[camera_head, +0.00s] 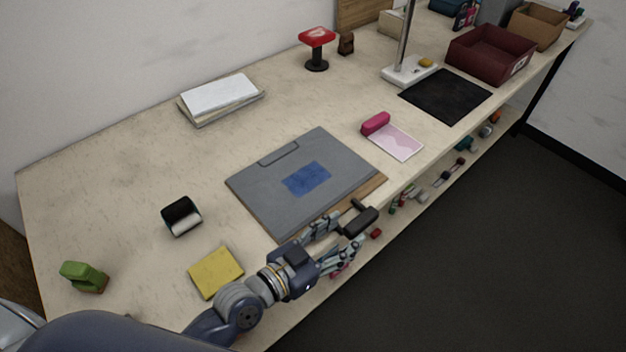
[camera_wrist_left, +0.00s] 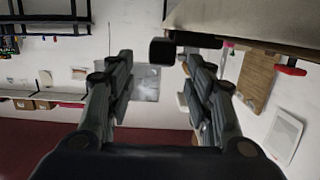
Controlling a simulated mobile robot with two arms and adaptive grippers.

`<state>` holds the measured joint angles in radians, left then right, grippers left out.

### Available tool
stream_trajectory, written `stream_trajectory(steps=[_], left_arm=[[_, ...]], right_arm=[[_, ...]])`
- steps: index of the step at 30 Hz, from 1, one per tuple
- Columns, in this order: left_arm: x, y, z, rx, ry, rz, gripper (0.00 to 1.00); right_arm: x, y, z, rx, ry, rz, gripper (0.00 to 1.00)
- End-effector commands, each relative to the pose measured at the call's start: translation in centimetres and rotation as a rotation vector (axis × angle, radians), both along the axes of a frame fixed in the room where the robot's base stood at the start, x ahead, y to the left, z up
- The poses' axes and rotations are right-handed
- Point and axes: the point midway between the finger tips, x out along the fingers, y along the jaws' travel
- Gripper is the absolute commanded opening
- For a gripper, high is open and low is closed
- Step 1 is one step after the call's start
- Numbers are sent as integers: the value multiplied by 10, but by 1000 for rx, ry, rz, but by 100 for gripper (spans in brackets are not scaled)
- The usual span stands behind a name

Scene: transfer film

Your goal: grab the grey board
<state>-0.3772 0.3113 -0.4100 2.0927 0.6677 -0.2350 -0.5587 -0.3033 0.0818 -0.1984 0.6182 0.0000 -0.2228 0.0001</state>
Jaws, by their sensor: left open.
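The grey board (camera_head: 280,178) lies flat on the table at its middle, with a blue patch (camera_head: 306,179) on it and a clip-like outline at its far edge. A brown board edge shows beneath its front right side. My left gripper (camera_head: 343,234) is open at the table's front edge, by the grey board's near right corner. In the left wrist view, its fingers (camera_wrist_left: 158,62) are apart. A black-handled tool (camera_head: 363,220) sits close in front of the fingertips and also shows in the left wrist view (camera_wrist_left: 162,52); I cannot tell whether they touch. My right gripper is not in view.
A yellow pad (camera_head: 216,272), a black-and-white roll (camera_head: 181,216) and a green stapler-like item (camera_head: 84,276) lie at the left. A pink item with a sheet (camera_head: 394,140) and a black mat (camera_head: 445,95) lie to the right. Small items fill a lower shelf.

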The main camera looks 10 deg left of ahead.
Motion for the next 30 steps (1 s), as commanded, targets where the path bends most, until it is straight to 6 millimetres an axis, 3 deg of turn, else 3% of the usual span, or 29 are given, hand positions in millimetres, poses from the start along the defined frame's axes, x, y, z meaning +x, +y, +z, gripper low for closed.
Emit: stream_trajectory(steps=[5,15,26,27,30], left_arm=[[11,-8,-1,0,0,-1,48],[45,-33,-7,0,-1,0,48],[53,-39,-10,1,0,-2,48],[53,-39,-10,1,0,-1,46],[53,-39,-10,1,0,-1,23]], right_arm=[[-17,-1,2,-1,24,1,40],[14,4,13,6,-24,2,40],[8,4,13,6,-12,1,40],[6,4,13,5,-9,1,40],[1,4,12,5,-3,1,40]])
